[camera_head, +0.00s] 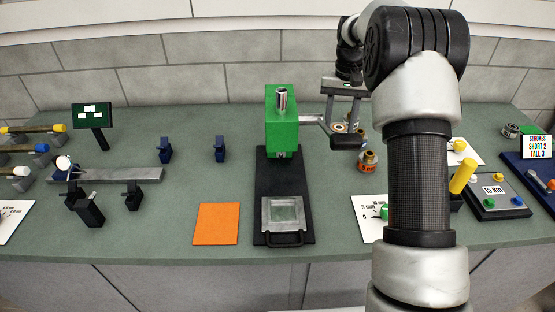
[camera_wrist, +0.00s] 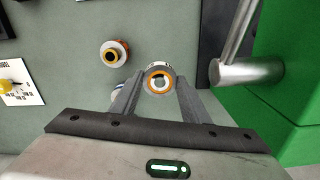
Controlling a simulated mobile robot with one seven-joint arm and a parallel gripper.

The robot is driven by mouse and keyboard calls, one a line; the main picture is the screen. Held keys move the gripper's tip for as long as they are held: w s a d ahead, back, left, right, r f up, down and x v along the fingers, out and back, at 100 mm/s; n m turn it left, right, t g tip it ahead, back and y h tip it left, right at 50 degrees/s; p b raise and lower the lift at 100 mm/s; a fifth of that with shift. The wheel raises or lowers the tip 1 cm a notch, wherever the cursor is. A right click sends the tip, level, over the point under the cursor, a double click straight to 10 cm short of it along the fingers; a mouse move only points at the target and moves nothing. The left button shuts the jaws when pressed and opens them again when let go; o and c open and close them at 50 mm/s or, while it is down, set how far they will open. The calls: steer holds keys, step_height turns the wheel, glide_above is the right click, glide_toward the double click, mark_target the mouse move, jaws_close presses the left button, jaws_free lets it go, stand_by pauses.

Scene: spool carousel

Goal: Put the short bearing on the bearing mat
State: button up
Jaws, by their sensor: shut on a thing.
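My gripper (camera_wrist: 158,84) is shut on a bearing (camera_wrist: 158,79) with an orange ring around a pale centre. In the head view this bearing (camera_head: 340,127) shows low between the fingers, beside the green press; I cannot tell whether it is clear of the table. A second bearing (camera_wrist: 115,54), orange with a dark centre, stands apart; in the head view it is nearer the front (camera_head: 369,161). A third is mostly hidden behind a finger in the wrist view (camera_wrist: 117,94). An orange mat (camera_head: 217,224), seemingly the bearing mat, lies empty left of the press.
The green press (camera_head: 282,120) stands on a black base, its lever (camera_head: 313,119) reaching right close to my gripper. A dial card (camera_head: 370,218) and button box (camera_head: 492,195) are at right. Blue and black holders (camera_head: 220,148) stand left. Table around the orange mat is clear.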

step_height(320, 180, down, 10)
steer(key=shift+f+b, duration=0.25)
steer(key=shift+b, duration=0.15)
steer(key=shift+f, duration=0.15)
steer(key=o, duration=1.4)
